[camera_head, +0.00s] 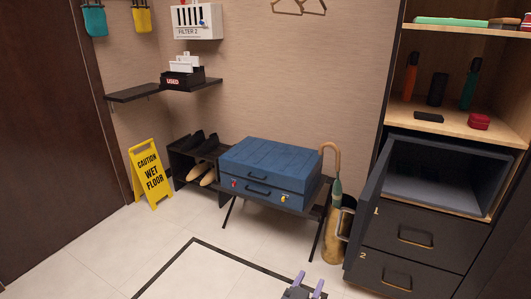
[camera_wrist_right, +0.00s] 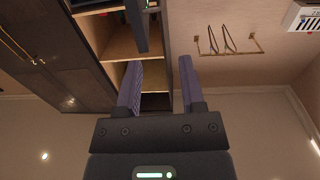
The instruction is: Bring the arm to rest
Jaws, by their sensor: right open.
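My right gripper (camera_head: 308,283) shows at the bottom edge of the head view, its two purple fingers apart with nothing between them. In the right wrist view its fingers (camera_wrist_right: 157,90) are also spread and empty. It is over the pale tiled floor in the head view, apart from the furniture. The rest of the right arm is hidden below the frame. My left gripper is not in view.
A blue suitcase (camera_head: 270,165) lies on a dark rack. An umbrella (camera_head: 336,190) stands in a gold holder beside an open cabinet door (camera_head: 368,205). Drawers (camera_head: 415,237) are at the right. A yellow wet-floor sign (camera_head: 150,174) stands at the left. The front floor is clear.

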